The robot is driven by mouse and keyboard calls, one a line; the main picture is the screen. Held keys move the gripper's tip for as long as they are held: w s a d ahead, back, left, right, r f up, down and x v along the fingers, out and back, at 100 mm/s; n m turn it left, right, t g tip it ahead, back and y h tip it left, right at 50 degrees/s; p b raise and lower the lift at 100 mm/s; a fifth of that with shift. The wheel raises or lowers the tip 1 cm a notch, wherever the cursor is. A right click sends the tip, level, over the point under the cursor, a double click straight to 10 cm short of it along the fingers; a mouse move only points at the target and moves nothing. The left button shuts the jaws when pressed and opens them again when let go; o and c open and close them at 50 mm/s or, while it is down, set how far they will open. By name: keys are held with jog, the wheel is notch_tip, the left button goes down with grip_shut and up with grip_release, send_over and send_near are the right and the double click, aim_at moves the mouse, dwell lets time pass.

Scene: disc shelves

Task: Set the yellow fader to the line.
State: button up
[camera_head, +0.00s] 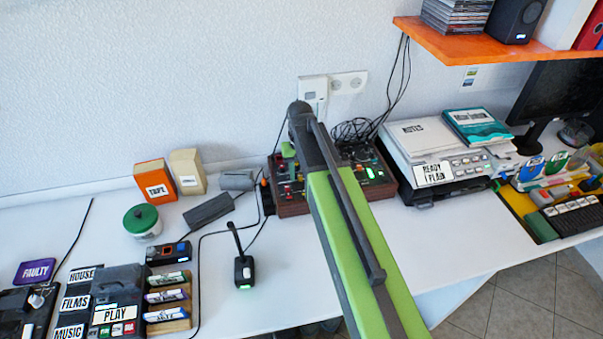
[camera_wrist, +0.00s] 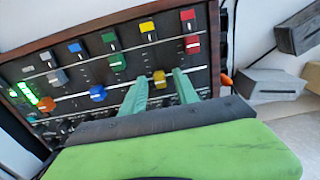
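The yellow fader (camera_wrist: 159,79) sits on a dark panel of coloured faders in the wrist view, below a yellow square (camera_wrist: 147,27) in its column. A thin pale line (camera_wrist: 85,64) crosses the panel; it passes above the yellow fader. My gripper (camera_wrist: 161,74) is open, its two green fingers on either side of the yellow fader with visible gaps. I cannot tell how deep the fingertips reach. In the head view the panel is on the wood-sided mixer (camera_head: 293,206), and my arm hides much of it and the yellow fader.
A red fader (camera_wrist: 192,45) is close right of my fingers. A green fader (camera_wrist: 117,62) and a blue fader (camera_wrist: 97,93) are to the left. A grey box (camera_wrist: 268,84) lies beyond the panel's right edge. A printer (camera_head: 440,155) stands right of the mixer.

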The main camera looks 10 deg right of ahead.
aim_at(300, 175)
notch_tip(300, 175, up, 18)
jog(key=p, duration=1.7)
jog(key=shift+f, duration=0.25)
jog(key=s+f+b, duration=0.2)
jog(key=s, duration=1.1)
jog(key=shift+d+f, duration=0.15)
jog(key=shift+f, duration=0.25)
